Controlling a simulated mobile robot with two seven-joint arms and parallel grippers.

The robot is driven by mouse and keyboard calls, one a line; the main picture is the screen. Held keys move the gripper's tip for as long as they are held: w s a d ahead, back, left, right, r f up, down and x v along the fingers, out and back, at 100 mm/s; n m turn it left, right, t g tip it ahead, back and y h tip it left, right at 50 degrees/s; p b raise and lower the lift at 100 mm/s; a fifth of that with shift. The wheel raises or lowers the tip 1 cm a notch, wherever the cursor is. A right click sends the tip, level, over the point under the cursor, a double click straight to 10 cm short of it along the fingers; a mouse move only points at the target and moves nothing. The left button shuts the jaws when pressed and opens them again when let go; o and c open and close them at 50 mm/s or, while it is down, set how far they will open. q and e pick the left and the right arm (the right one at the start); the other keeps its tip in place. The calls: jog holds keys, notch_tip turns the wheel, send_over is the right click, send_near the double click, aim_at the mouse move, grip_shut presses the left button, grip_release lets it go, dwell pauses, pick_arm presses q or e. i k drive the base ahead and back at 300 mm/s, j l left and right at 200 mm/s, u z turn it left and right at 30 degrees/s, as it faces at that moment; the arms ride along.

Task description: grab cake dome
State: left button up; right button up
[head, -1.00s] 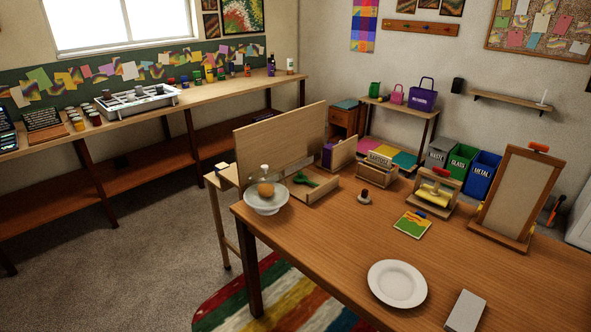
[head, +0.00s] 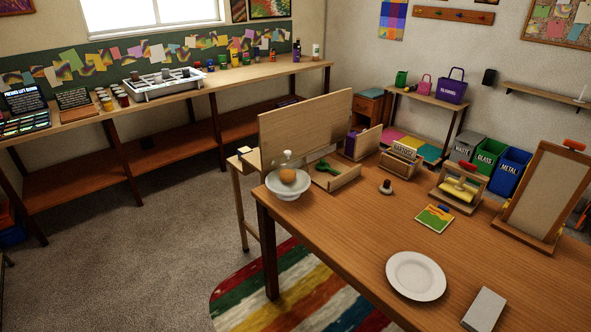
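The cake dome (head: 287,161) is a clear cover with a small pale knob on top. It sits on a white footed stand (head: 289,190) at the left corner of the wooden table. A round orange-brown item (head: 288,176) shows through it. The dome's clear edge is hard to make out. Neither of my grippers is in the head view.
On the wooden table (head: 350,228) are an empty white plate (head: 416,276), a pale block (head: 484,309), a small picture card (head: 435,218) and a wooden frame (head: 545,200). An upright wooden board (head: 305,128) stands behind the dome. Grey floor (head: 130,250) is open at left.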

aim_at(287, 172)
jog(key=i+j+z, duration=0.1)
jog(key=z, duration=0.6)
jog(key=i+j+z, duration=0.15)
jog(key=j+z, duration=0.2)
jog(key=i+j+z, duration=0.1)
jog(key=j+z, duration=0.2)
jog(key=j, duration=0.15)
jog(key=i+j+z, duration=0.2)
jog(key=j, duration=0.7)
jog(key=j+z, duration=0.2)
jog(key=j, duration=1.7)
jog(key=i, duration=0.15)
